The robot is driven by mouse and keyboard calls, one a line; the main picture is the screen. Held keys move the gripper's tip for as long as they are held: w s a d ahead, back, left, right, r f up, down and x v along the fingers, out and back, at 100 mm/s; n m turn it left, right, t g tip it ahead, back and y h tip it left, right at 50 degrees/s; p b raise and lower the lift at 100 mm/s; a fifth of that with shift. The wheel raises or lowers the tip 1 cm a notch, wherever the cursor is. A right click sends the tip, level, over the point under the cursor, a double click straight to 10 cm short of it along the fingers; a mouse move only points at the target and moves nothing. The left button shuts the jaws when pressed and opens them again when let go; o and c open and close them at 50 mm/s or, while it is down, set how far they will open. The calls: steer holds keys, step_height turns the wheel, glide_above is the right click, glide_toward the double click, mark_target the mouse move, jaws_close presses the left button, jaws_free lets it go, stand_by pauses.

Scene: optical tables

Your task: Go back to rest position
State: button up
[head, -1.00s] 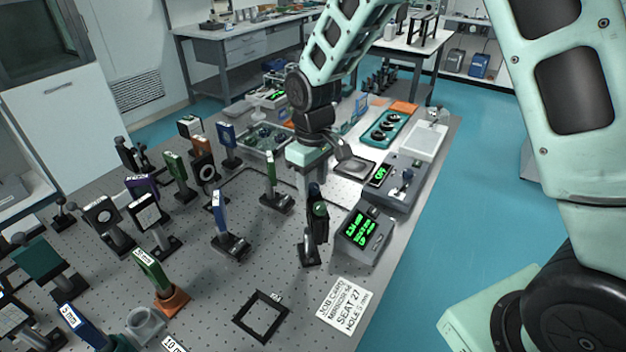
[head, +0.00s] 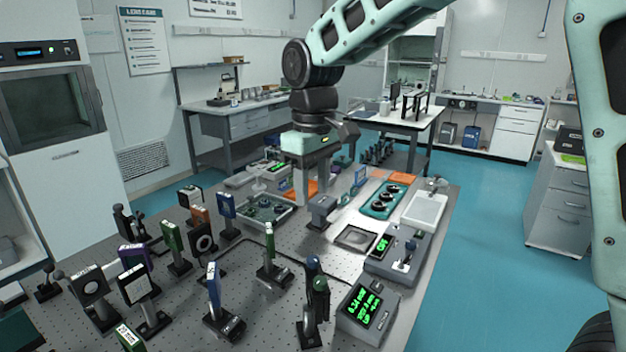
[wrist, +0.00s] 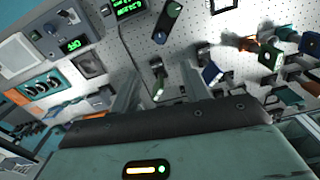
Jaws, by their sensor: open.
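My gripper (head: 318,185) hangs from the mint-green arm over the far middle of the optical table (head: 345,309) in the head view. Its fingers point down and are apart, with nothing seen between them. In the wrist view my gripper (wrist: 160,95) shows two grey fingers spread apart, with the perforated table top beyond them. Part of the gripper's front is hidden by its own body in the wrist view.
Several posted optics, such as a blue one (head: 214,285) and a green one (head: 269,245), stand on the table. A green-lit display box (head: 368,308), a controller (head: 392,258), a teal tray (head: 384,199) and a white tray (head: 425,210) line the right side. Blue floor (head: 480,240) is open at right.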

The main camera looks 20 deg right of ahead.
steer(key=shift+r, duration=0.9)
steer(key=s+a+f, duration=0.2)
steer(key=s+f, duration=0.1)
steer(key=s, duration=0.6)
steer(key=s+a+f+n, duration=0.1)
steer(key=s+f, duration=0.3)
steer(key=s, duration=0.5)
steer(key=s+a+f, duration=0.3)
steer(key=s, duration=0.6)
steer(key=shift+a+f+n+y, duration=0.2)
steer(key=shift+f+n+y, duration=0.1)
steer(key=shift+f+n, duration=0.1)
